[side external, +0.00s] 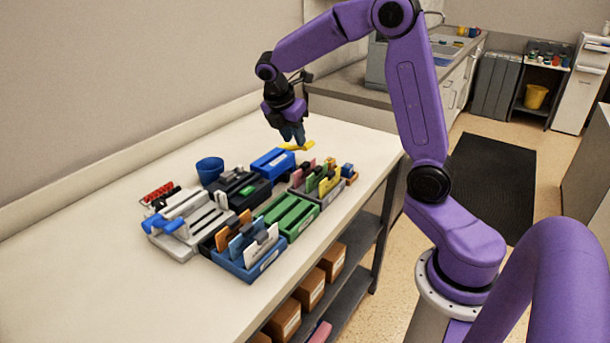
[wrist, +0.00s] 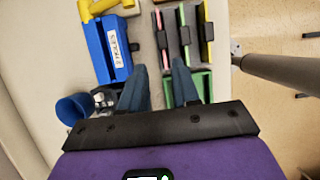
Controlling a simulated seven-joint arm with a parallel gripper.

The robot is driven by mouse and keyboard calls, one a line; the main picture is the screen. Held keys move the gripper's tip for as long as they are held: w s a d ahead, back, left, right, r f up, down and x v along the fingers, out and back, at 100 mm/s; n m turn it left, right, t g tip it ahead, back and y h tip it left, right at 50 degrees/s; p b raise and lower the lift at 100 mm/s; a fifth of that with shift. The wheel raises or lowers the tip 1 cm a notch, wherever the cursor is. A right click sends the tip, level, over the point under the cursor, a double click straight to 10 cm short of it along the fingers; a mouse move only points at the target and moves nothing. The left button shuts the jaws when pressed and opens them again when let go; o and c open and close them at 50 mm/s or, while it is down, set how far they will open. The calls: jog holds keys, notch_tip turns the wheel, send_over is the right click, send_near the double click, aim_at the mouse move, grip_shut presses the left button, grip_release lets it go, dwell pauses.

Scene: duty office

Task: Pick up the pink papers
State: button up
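The pink papers (side external: 307,170) stand upright in a slot of the grey sorter (side external: 331,193), beside green and yellow papers. In the wrist view the pink papers (wrist: 164,42) show as a thin strip at the left of the sorter, seen from above. My gripper (side external: 293,140) points down above the back of the table. In the wrist view my gripper (wrist: 161,67) has its two blue-grey fingers apart, with nothing held between them. The pink strip lies just ahead of the gap between the fingertips.
A blue box (side external: 273,163) with a label stands beside the sorter, with a yellow object (side external: 299,146) behind it. A green tray (side external: 291,213), a blue cup (side external: 210,170) and a blue file holder (side external: 240,264) are close by. The table's left side is bare.

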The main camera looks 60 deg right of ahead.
aim_at(304, 164)
jog(key=x, duration=0.7)
jog(key=shift+f, duration=0.25)
jog(key=shift+s+x, duration=0.2)
jog(key=shift+x, duration=2.45)
grip_shut()
